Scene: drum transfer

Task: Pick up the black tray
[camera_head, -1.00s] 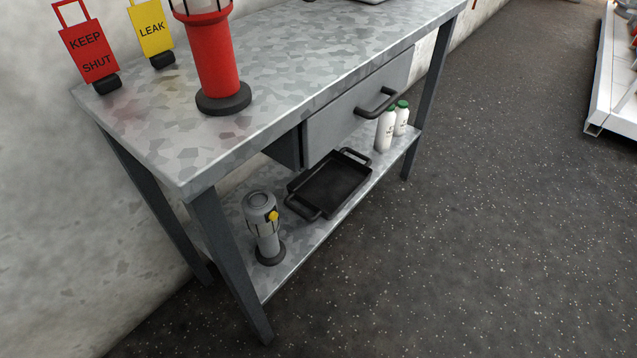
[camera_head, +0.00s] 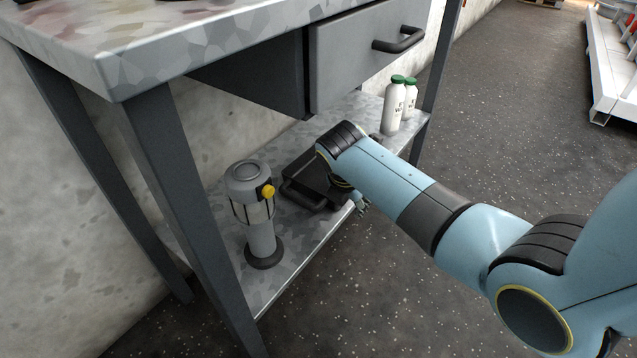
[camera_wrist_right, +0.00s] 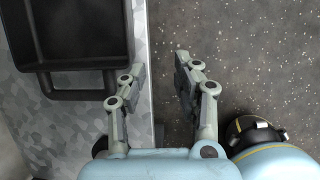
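The black tray (camera_head: 303,182) lies flat on the lower shelf of the metal bench, partly hidden behind my right arm. In the right wrist view the tray (camera_wrist_right: 76,62) is at the upper left, with its near handle (camera_wrist_right: 78,94) toward the gripper. My right gripper (camera_wrist_right: 160,75) is open and empty. Its fingers are right of the tray and its handle, on either side of the shelf's front edge, and nothing is between them but edge and floor. In the head view the right gripper (camera_head: 362,204) is small and mostly hidden by my arm. My left gripper is not in view.
A grey lantern (camera_head: 258,215) with a yellow knob stands on the shelf (camera_head: 285,272), left of the tray. White bottles (camera_head: 394,106) with green caps stand beyond it. A drawer (camera_head: 350,50) hangs above, and a bench leg (camera_head: 185,200) stands front left. The floor in front is clear.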

